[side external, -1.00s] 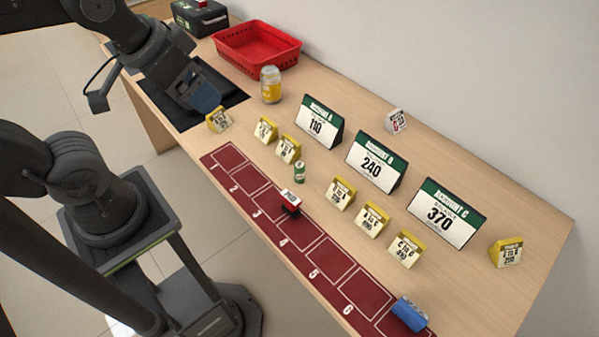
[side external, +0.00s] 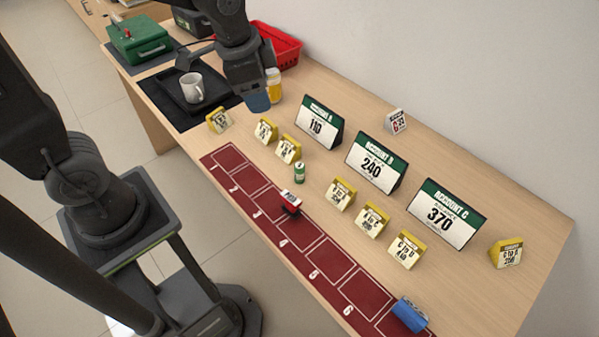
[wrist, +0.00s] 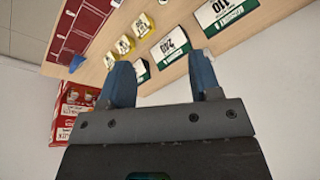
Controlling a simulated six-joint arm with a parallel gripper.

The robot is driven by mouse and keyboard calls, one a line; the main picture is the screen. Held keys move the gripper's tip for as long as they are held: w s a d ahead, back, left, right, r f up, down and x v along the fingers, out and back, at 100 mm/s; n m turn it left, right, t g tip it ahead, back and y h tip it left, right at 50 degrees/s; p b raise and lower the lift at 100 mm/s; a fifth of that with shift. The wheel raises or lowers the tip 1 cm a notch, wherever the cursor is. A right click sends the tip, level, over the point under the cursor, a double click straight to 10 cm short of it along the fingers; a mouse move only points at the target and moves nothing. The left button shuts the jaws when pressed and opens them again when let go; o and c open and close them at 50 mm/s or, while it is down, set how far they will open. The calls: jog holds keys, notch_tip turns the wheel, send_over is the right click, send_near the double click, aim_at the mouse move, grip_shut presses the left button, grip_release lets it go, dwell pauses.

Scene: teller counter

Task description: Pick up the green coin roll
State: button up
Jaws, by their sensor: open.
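The green coin roll (side external: 299,173) is a small green cylinder with a pale top. It stands upright on the counter in the side view, between the yellow tags and the red numbered strip. My gripper (side external: 257,102) is above the counter, up and to the left of the coin roll, in front of the yellow-filled jar. In the wrist view my gripper (wrist: 162,84) shows two blue fingers spread apart with nothing between them. I cannot make out the green roll in the wrist view.
Several yellow tags and account signs (side external: 371,163) stand nearby. A white mug (side external: 193,88) is on a black tray (side external: 180,108). A red basket (side external: 289,50) is behind.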

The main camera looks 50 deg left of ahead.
aim_at(299, 165)
jog(key=w+f+m+g, duration=0.1)
jog(key=w+f+m, duration=0.1)
jog(key=f, duration=0.5)
jog(key=w+d+f+m+g, duration=0.1)
jog(key=w+f+m, duration=0.1)
jog(key=f, duration=0.6)
jog(key=w+f+m, duration=0.2)
jog(key=w+f, duration=0.2)
jog(key=f, duration=0.3)
jog(key=shift+d+f+m+g, duration=0.15)
jog(key=shift+f+m+g, duration=0.05)
jog(key=shift+m+g, duration=0.2)
jog(key=shift+w+f, duration=0.2)
jog(key=shift+f, duration=1.15)
jog(key=shift+w+f, duration=0.2)
jog(key=shift+f, duration=1.15)
grip_shut()
